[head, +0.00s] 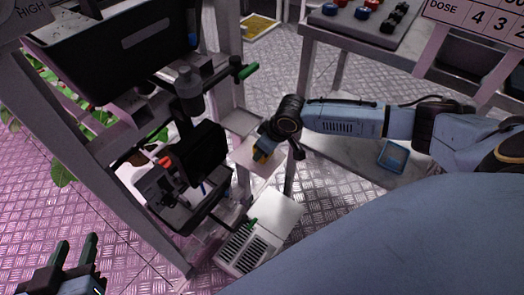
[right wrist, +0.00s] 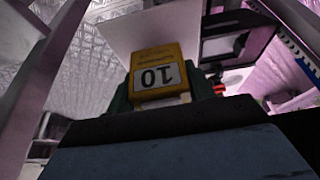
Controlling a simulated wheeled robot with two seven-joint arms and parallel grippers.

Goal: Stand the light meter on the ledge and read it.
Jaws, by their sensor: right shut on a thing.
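The light meter is a small yellow block; in the right wrist view the light meter (right wrist: 158,62) shows a white face with an upside-down "10". My right gripper (right wrist: 161,92) is shut on it, with a dark green finger on each side. In the head view a bit of the yellow meter (head: 261,157) shows below my right wrist, in front of a pale flat panel (head: 270,170) beside the rack. This panel may be the ledge; I cannot tell whether the meter touches it. My left gripper (head: 77,248) is open and empty at the lower left, over the floor.
A grey rack (head: 212,205) with dark bins and equipment stands at the left, plants behind it. A white box with a slatted vent (head: 242,250) is below the panel. A table with knobs (head: 366,12) and a dose board (head: 480,18) are at the upper right.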

